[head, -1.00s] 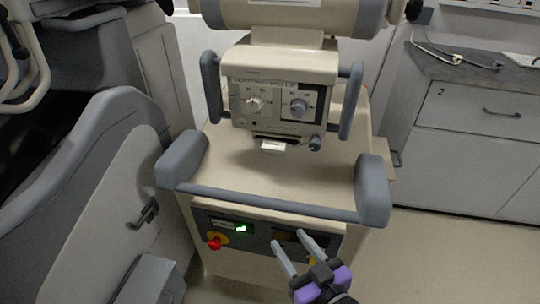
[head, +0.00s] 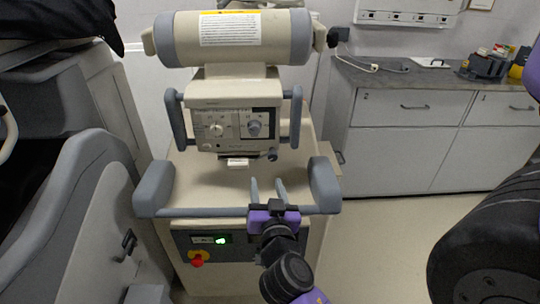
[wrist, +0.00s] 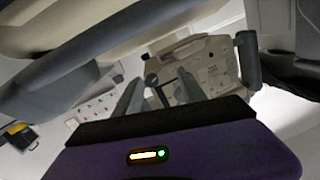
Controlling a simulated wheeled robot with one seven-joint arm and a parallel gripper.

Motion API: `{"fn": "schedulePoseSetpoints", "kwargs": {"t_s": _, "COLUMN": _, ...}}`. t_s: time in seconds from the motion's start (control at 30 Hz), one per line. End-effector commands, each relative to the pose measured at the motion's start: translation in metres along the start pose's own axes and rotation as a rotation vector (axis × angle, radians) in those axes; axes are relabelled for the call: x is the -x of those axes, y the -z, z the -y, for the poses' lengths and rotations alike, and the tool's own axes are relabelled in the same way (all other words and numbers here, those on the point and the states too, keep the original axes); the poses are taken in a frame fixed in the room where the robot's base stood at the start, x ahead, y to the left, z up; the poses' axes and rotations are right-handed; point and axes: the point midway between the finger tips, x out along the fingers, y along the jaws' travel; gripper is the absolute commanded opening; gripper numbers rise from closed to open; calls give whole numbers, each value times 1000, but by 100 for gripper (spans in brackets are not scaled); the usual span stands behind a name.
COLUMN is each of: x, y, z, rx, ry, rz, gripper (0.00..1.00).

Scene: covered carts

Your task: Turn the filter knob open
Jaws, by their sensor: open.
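The cream control box (head: 235,125) on the cart carries a pale dial (head: 216,130) on the left and a grey knob (head: 254,128) on a dark plate on the right. A small dark knob (head: 272,155) sticks out at its lower right. I cannot read which one is the filter knob. My gripper (head: 267,190) is open and empty, its fingers pointing up, below the box and apart from it. In the wrist view the control box (wrist: 205,60) shows tilted beyond the fingers (wrist: 158,90).
A grey handlebar (head: 225,211) crosses the cart's front near my gripper, with padded ends either side. Two upright handles (head: 296,117) flank the box. A red button (head: 197,259) is low on the cart. Drawers (head: 410,125) stand at right; a grey covered unit (head: 75,210) is close at left.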

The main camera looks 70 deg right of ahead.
Motion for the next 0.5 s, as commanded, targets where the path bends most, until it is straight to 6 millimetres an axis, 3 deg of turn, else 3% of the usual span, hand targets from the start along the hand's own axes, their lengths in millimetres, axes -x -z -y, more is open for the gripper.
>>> {"fn": "schedulePoseSetpoints", "kwargs": {"t_s": 0.03, "x": -7, "y": 13, "z": -6, "rx": -22, "ry": -38, "rz": -24, "gripper": 48}}
{"fn": "schedulePoseSetpoints", "kwargs": {"t_s": 0.13, "x": -14, "y": 24, "z": -16, "rx": -53, "ry": -87, "rz": -55, "gripper": 48}}
{"fn": "schedulePoseSetpoints", "kwargs": {"t_s": 0.33, "x": -31, "y": 30, "z": -20, "rx": -66, "ry": -105, "rz": -66, "gripper": 48}}
{"fn": "schedulePoseSetpoints", "kwargs": {"t_s": 0.5, "x": -57, "y": 32, "z": -23, "rx": -64, "ry": -105, "rz": -67, "gripper": 48}}
